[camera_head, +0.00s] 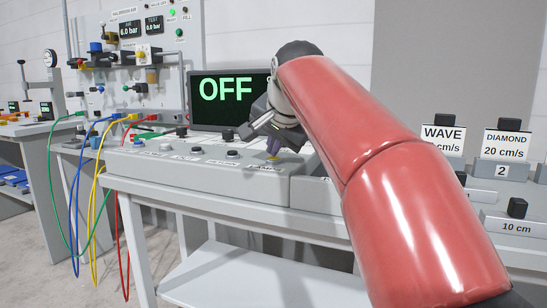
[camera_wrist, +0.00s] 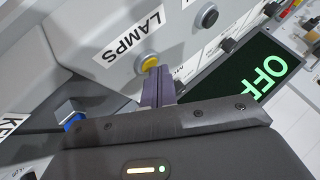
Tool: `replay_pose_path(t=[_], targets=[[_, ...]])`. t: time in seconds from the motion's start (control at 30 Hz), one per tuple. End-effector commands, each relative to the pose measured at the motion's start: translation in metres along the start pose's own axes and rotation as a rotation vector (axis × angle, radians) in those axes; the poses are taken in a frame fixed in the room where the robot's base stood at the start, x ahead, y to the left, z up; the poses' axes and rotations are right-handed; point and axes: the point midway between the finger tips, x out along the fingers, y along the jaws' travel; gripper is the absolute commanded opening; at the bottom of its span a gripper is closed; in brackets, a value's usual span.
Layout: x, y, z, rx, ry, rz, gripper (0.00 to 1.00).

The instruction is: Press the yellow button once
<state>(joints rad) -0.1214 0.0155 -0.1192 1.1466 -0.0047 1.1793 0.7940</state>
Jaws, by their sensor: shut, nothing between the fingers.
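In the head view only a sliver of the yellow button (camera_head: 271,158) shows, right under my fingertips. My gripper (camera_wrist: 156,72) is shut and empty, its tips at the button's lower edge in the wrist view. In the head view my gripper (camera_head: 273,149) points down at the console. I cannot tell whether the tips touch the button.
A dark screen (camera_head: 229,100) reads OFF in green behind the console. A blue control (camera_wrist: 74,122) is near my gripper. Coloured cables (camera_head: 96,180) hang at the left.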

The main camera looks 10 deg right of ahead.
Motion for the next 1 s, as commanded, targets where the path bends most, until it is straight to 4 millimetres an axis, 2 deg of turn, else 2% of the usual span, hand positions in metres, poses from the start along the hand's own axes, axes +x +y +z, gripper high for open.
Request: replay_pose_path(t=[0.33, 0.67, 1.0], targets=[[-0.001, -0.001, -0.001, 0.000, -0.001, 0.001, 0.00], [-0.012, -0.009, -0.009, 0.000, -0.001, 0.001, 0.00], [-0.012, -0.009, -0.009, 0.000, 0.000, 0.000, 0.00]])
